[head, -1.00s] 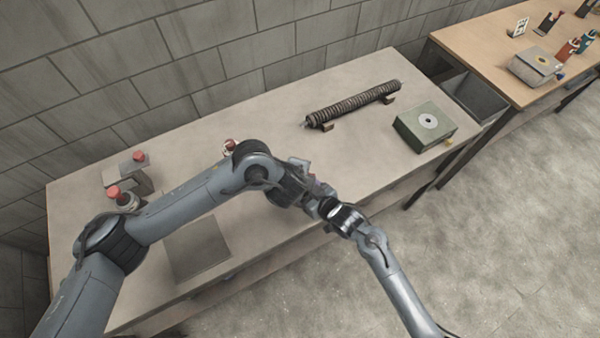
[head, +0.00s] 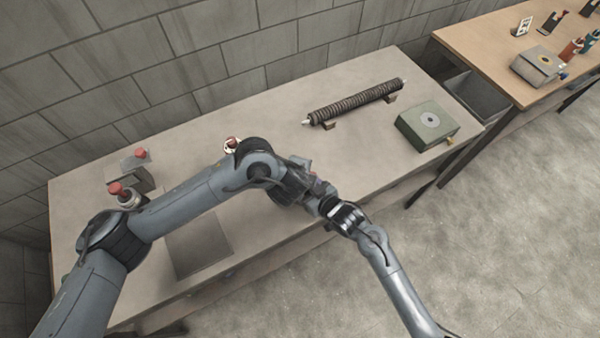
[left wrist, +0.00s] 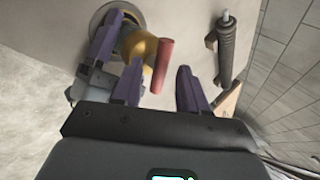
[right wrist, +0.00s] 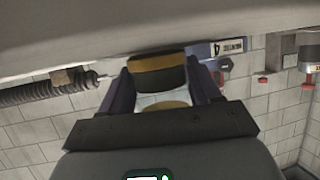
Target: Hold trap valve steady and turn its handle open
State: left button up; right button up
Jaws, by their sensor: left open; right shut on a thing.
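The trap valve shows in the left wrist view as a brass body (left wrist: 142,48) with a red handle (left wrist: 162,66). My left gripper (left wrist: 160,78) is open, with the handle's end between its two purple fingers; I cannot tell whether they touch it. My right gripper (right wrist: 163,88) is shut on the valve body, which shows as a brass and dark banded piece (right wrist: 158,68) between its fingers. One of its purple fingers also shows beside the brass body in the left wrist view (left wrist: 103,42). In the head view my arms hide most of the valve.
A ribbed coil tube (head: 355,101) lies on supports at the back of the bench (head: 255,110). A green box (head: 427,125) stands to its right. Red-topped fittings (head: 128,195) stand at the left and a flat grey plate (head: 198,245) lies near the front. A grey bin (head: 475,95) sits between the benches.

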pick_arm(q)
jog(key=v, duration=1.1)
jog(key=shift+s+r, duration=0.2)
jog(key=shift+r, duration=0.15)
jog(key=shift+a, duration=0.1)
pick_arm(e)
jog(key=o, duration=1.3)
jog(key=shift+c, duration=0.2)
jog(key=shift+s+d, duration=0.1)
jog(key=shift+d, duration=0.05)
